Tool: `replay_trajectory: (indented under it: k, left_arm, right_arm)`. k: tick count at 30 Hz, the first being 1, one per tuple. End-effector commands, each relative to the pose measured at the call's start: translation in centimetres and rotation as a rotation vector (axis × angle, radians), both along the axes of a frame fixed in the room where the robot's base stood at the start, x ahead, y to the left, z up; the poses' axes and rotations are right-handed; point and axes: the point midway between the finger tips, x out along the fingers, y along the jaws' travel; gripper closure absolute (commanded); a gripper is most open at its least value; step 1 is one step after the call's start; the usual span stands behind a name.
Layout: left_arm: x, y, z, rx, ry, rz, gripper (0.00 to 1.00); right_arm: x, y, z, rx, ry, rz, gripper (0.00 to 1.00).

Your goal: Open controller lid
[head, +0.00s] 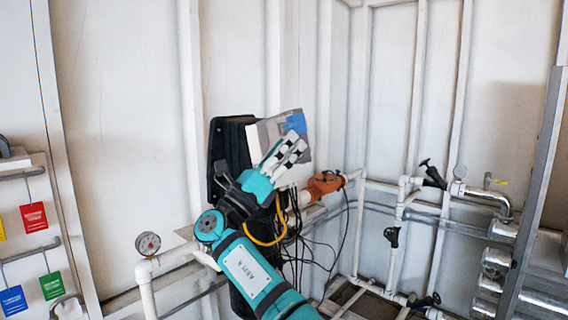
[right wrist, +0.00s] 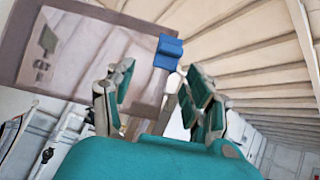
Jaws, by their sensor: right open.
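The controller (head: 231,146) is a black box on the wall in the middle of the head view. Its pale lid (head: 288,126), with a grey border and a blue piece, shows at the box's right side. How far it stands from the box is unclear. In the right wrist view the lid (right wrist: 85,50) looks like a see-through pane in a brownish frame, with the blue piece (right wrist: 168,52) at its edge. My right gripper (head: 291,148) is in front of the lid, open. Its fingers (right wrist: 160,95) are apart, with the blue piece just beyond them. Contact cannot be told. My left gripper is out of view.
An orange actuator (head: 325,184) sits on the pipe right of the controller, with black cables (head: 318,245) hanging below. A pressure gauge (head: 148,243) stands at lower left. Pipes with black valve handles (head: 432,174) run along the right. Coloured tags (head: 34,217) hang at far left.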

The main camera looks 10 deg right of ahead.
Motion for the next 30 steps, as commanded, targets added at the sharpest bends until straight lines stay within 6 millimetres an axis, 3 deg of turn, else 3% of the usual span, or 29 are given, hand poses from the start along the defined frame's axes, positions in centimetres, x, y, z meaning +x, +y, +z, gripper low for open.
replay_trajectory:
  k: [3, 9, 21, 30]
  left_arm:
    - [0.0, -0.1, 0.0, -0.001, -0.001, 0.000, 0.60]
    - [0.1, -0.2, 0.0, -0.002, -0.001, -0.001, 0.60]
    - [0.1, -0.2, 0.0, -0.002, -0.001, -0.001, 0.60]
    - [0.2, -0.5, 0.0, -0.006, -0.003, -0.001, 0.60]
  right_arm:
    - [-0.1, 0.1, 2.7, 0.001, -0.005, 0.001, 0.46]
    - [0.0, 0.1, 5.5, -0.001, -0.001, 0.001, 0.46]
    - [0.1, 0.1, 6.3, -0.001, 0.000, 0.002, 0.47]
    - [0.4, 0.0, 5.8, 0.006, 0.007, 0.011, 0.87]
